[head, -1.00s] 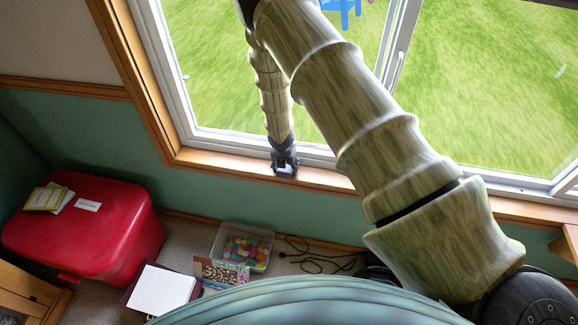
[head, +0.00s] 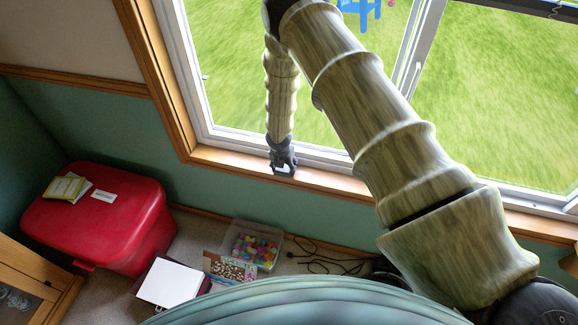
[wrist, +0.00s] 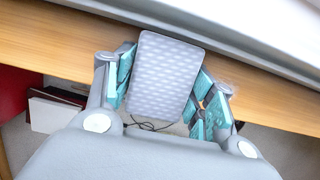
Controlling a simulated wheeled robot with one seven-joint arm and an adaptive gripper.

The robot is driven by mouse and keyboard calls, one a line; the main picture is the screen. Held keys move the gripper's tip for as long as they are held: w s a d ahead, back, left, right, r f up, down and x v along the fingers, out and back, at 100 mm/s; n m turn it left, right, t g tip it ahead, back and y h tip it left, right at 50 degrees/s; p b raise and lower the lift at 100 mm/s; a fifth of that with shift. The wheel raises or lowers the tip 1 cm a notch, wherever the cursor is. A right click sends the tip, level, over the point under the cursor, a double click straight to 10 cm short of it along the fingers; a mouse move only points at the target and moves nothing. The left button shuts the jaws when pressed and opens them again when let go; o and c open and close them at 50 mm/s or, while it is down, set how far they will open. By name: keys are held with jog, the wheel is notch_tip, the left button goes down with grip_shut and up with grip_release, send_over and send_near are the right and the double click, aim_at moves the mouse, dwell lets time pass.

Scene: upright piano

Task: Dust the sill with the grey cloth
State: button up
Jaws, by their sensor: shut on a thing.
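The wooden sill (head: 325,180) runs along the bottom of the window, and it also crosses the wrist view (wrist: 60,55). My gripper (head: 284,168) is down at the sill, pointing downward. In the wrist view my gripper (wrist: 166,98) is shut on the grey cloth (wrist: 165,72), a pale grey flat piece with a light pattern. The cloth sits between the teal finger pads and overlaps the sill. I cannot tell whether it touches the wood. In the head view the cloth is hidden or too small to make out.
A white window frame (head: 235,136) rises right behind the sill. Below are a red bin (head: 130,225) with booklets on its lid, a clear box (head: 252,245) of colourful pieces, a white-topped box (head: 172,283) and a black cable (head: 325,262) on the floor.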

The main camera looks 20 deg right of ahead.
jog(key=shift+w+a, duration=0.15)
jog(key=shift+a, duration=0.05)
jog(key=shift+d+r+p, duration=0.1)
jog(key=shift+r+p, duration=2.1)
jog(key=shift+r, duration=0.8)
jog(key=shift+r, duration=0.1)
jog(key=shift+r+p, duration=1.1)
jog(key=shift+r, duration=0.3)
